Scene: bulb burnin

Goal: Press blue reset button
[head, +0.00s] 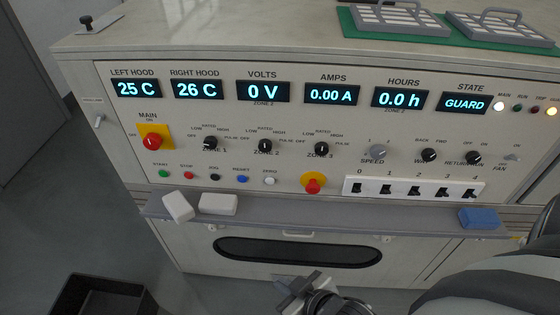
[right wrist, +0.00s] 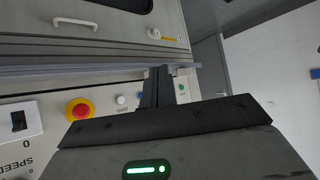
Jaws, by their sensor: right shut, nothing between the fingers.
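The blue reset button (head: 242,179) sits in the lower row of the panel in the head view, between the black button (head: 214,178) and the white zero button (head: 269,181). My right gripper (head: 291,286) is low in front of the cabinet, below and apart from the button. In the right wrist view its shut fingers (right wrist: 159,86) stand in front of the button row and hide part of it. My left gripper is not in view.
A grey ledge (head: 330,226) juts out below the buttons, bearing white blocks (head: 218,204) and a blue block (head: 479,218). A red emergency knob (head: 312,184) is right of the button row, beside a switch strip (head: 413,188). A dark bin (head: 100,298) stands on the floor.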

